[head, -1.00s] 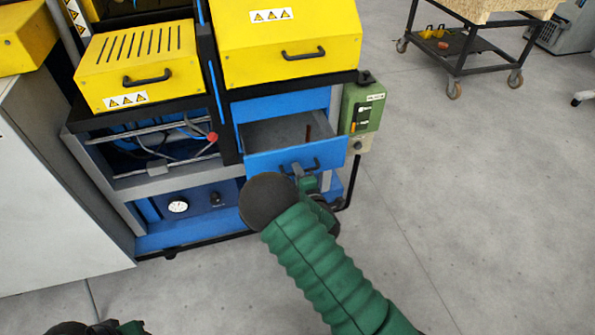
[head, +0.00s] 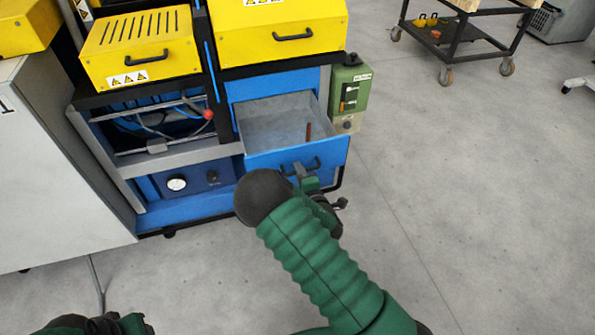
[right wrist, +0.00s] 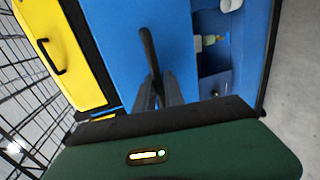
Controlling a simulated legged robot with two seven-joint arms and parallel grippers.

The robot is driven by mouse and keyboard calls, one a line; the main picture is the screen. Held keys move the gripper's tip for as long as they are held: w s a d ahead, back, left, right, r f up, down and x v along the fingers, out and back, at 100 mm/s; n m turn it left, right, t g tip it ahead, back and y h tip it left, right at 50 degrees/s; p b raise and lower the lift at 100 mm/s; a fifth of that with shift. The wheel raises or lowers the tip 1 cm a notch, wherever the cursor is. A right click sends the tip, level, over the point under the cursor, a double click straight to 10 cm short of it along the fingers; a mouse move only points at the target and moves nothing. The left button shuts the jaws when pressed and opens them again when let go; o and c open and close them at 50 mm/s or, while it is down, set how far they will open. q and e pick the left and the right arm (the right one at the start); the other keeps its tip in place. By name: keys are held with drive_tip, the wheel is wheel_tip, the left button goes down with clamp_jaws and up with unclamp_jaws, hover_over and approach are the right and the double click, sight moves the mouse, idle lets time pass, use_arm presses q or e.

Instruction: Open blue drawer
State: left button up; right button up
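The blue drawer (head: 297,150) is pulled out of the blue cabinet, and its grey inside shows in the head view. A small brown copper-coloured tube (head: 308,131) stands or leans inside it. The drawer's black handle (head: 300,166) is on the front, and it also shows in the right wrist view (right wrist: 148,48). My right gripper (head: 306,177) is at this handle; in the right wrist view its fingers (right wrist: 159,92) close around the handle's end. My forearm hides part of the gripper in the head view. My left gripper (head: 105,324) is at the bottom left, partly cut off, away from the cabinet.
Yellow covers (head: 280,35) with black handles sit above the drawer. A green control box (head: 349,90) is mounted just right of it. A grey-white cabinet (head: 60,170) stands at left. A wheeled cart (head: 465,35) is at the back right. The floor at right is clear.

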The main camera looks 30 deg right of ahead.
drive_tip(key=o, duration=0.3)
drive_tip(key=shift+d+f, duration=0.1)
drive_tip(key=shift+d, duration=0.05)
drive_tip(key=shift+o, duration=0.2)
drive_tip(key=shift+s+a, duration=0.2)
drive_tip(key=shift+s, duration=0.05)
drive_tip(key=p+v, duration=0.7)
drive_tip(key=v, duration=0.9)
drive_tip(key=shift+p, duration=0.3)
drive_tip(key=shift+d, duration=0.1)
